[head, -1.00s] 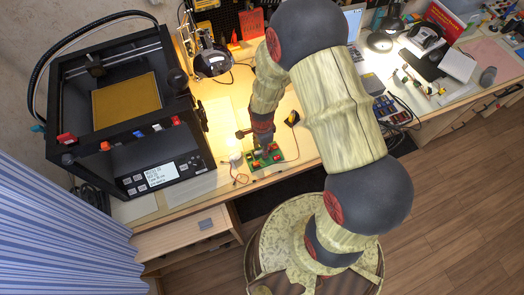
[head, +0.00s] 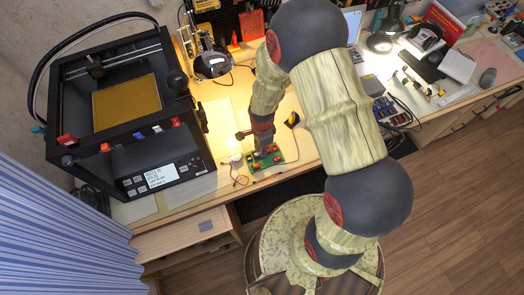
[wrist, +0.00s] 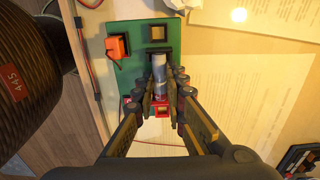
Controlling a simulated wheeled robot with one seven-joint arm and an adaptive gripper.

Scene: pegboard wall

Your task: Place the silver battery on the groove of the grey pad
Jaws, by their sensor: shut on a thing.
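The silver battery (wrist: 159,68) lies between the fingertips of my gripper (wrist: 160,88) in the wrist view, over a green board (wrist: 131,65). My gripper is shut on it from both sides. Whether the battery touches the board, I cannot tell. A dark-framed square part with a greyish-tan middle (wrist: 157,33) sits on the board just beyond the battery's far end; I cannot make out a grooved grey pad for certain. In the head view, my gripper (head: 260,153) is low over the green board (head: 277,160), and the battery cannot be made out.
An orange block (wrist: 117,46) stands on the board left of the battery, and a red part (wrist: 162,108) shows near the fingers. Wires lie at the board's left. Printed sheets (wrist: 235,75) lie to the right. A black 3D printer (head: 125,105) stands left on the desk.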

